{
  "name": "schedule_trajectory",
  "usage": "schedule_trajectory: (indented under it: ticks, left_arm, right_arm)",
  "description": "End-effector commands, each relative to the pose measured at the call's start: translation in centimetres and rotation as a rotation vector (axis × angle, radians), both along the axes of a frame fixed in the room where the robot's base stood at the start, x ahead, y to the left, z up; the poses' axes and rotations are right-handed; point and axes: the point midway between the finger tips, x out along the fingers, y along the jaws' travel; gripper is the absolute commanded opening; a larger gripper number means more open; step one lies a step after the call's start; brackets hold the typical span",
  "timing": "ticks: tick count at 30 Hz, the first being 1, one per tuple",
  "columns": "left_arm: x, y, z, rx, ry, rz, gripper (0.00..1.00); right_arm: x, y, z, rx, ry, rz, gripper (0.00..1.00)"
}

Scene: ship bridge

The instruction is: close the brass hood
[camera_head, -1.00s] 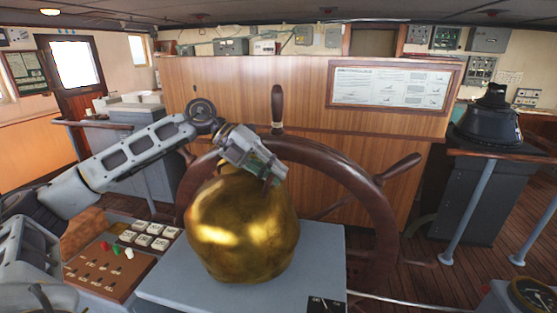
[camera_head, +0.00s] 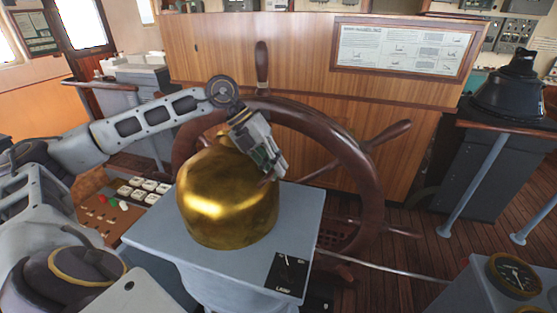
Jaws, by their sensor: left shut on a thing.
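The brass hood (camera_head: 225,205) is a shiny, rounded golden dome on top of the grey pedestal (camera_head: 235,262), in the middle of the head view. My left arm reaches in from the left, over the hood. My left gripper (camera_head: 268,172) points down at the hood's upper right side and is shut on a part of it. The fingertips are small and partly hidden, so the exact part held is unclear. The hood looks low on the pedestal top. My right gripper is not in view.
The wooden steering wheel (camera_head: 365,180) stands close behind the hood and gripper. A button panel (camera_head: 125,210) is at the left. A lamp switch plate (camera_head: 287,273) is on the pedestal's front right corner. A gauge (camera_head: 514,275) is at the lower right. Open floor lies at the right.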

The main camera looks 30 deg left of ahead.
Motion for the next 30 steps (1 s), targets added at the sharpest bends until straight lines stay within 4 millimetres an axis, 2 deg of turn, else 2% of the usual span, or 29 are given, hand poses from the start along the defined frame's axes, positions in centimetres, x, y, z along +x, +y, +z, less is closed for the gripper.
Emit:
schedule_trajectory:
  ticks: [14, 15, 19, 30]
  left_arm:
    - [-0.15, -0.09, -0.45, 0.008, 0.002, -0.004, 0.0]
    - [-0.16, -0.09, -0.47, 0.009, 0.003, -0.005, 0.17]
    - [-0.14, -0.06, -0.43, 0.008, 0.002, -0.004, 0.34]
    - [-0.1, 0.09, -0.29, 0.009, 0.002, 0.001, 0.35]
  right_arm:
    - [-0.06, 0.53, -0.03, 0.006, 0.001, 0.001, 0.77]
    - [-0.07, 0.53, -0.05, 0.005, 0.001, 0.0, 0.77]
    - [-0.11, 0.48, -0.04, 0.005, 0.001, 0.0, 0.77]
    - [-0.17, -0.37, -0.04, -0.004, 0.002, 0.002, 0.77]
